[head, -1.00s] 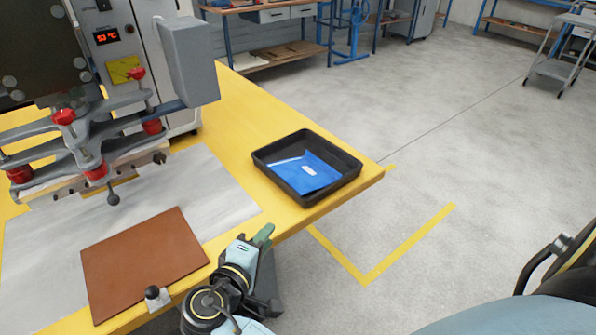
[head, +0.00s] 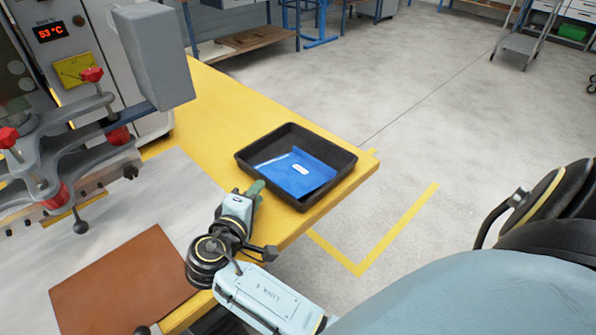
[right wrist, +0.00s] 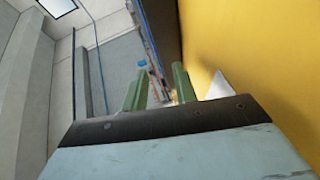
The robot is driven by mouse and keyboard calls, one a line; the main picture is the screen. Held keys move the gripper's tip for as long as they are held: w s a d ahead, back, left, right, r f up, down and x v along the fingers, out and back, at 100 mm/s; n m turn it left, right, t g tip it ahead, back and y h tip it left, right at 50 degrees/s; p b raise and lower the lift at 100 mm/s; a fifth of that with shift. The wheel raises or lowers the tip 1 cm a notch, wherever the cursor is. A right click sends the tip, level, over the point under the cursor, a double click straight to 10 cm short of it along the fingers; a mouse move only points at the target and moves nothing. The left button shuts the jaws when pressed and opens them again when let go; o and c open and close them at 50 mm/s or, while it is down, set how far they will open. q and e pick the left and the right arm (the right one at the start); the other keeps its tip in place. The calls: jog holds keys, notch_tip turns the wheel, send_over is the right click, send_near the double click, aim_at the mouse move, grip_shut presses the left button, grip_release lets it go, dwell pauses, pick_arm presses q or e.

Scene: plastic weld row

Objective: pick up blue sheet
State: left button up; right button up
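The blue sheet (head: 312,183) lies in a black tray (head: 343,168) near the table's corner. It has a small white label and leans slightly over the tray floor. My right gripper (head: 257,188) is just outside the tray's near left corner, by the rim, apart from the sheet. In the right wrist view its two green fingers (right wrist: 158,88) stand apart with nothing seen between them. The blue sheet cannot be made out in that view. My left gripper is not in view.
The yellow table (head: 215,100) bears a brown sheet (head: 120,285) on a grey metal plate (head: 160,195). A clamp machine with red knobs (head: 92,74) stands at the left. The tray's rim surrounds the sheet. The floor (head: 430,130) right of the table is clear.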

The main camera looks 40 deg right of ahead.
aim_at(267, 178)
jog(key=x, duration=0.2)
jog(key=b+x, duration=0.1)
jog(key=x, duration=0.2)
jog(key=shift+w+r, duration=0.2)
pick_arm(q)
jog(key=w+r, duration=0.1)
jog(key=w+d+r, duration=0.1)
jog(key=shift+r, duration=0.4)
pick_arm(e)
jog(key=shift+c, duration=0.2)
grip_shut()
jog(key=shift+o, duration=0.2)
grip_release()
